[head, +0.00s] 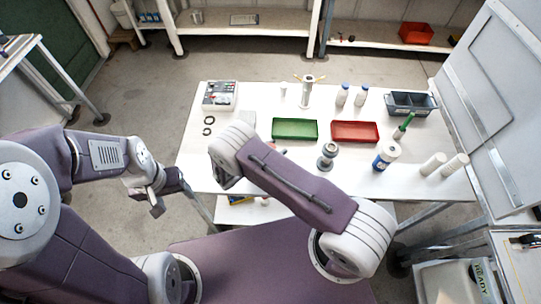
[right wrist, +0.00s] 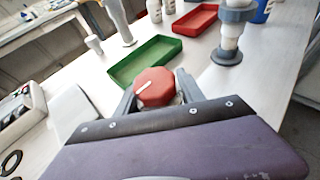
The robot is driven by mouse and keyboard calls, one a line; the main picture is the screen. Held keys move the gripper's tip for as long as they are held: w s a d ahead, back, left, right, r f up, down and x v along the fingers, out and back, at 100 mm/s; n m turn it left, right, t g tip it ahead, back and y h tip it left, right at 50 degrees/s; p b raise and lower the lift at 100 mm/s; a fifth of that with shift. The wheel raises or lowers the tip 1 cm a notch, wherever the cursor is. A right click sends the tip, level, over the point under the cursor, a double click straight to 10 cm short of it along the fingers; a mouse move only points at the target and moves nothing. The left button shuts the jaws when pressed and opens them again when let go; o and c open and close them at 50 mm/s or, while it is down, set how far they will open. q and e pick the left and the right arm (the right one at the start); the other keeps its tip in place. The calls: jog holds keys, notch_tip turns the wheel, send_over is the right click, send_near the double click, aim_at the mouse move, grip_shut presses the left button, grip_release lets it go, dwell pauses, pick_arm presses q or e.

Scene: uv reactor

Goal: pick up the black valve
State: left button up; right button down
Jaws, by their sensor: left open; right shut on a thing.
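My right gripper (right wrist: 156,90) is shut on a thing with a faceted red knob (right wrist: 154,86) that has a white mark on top. The thing's body below the knob is mostly hidden, so I cannot tell if it is black. My left gripper (head: 157,200) is open and empty, left of the table.
A green tray (head: 295,138) and a red tray (head: 355,140) lie mid-table. Black rings (head: 208,126) lie at the left. A dark bin (head: 428,108) and white bottles (head: 342,96) stand at the back.

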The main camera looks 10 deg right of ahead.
jog(key=shift+w+d+f, duration=0.15)
jog(key=shift+w+d, duration=0.15)
jog(key=shift+r, duration=0.2)
pick_arm(q)
jog(key=f+b, duration=0.2)
jog(key=shift+w+d+f+b, duration=0.2)
jog(key=shift+f+b, duration=0.15)
pick_arm(e)
jog(key=s+d+r, duration=0.4)
jog(key=s+r, duration=0.6)
jog(key=s, duration=0.1)
jog(key=shift+d+r, duration=0.2)
jog(key=shift+r, duration=0.05)
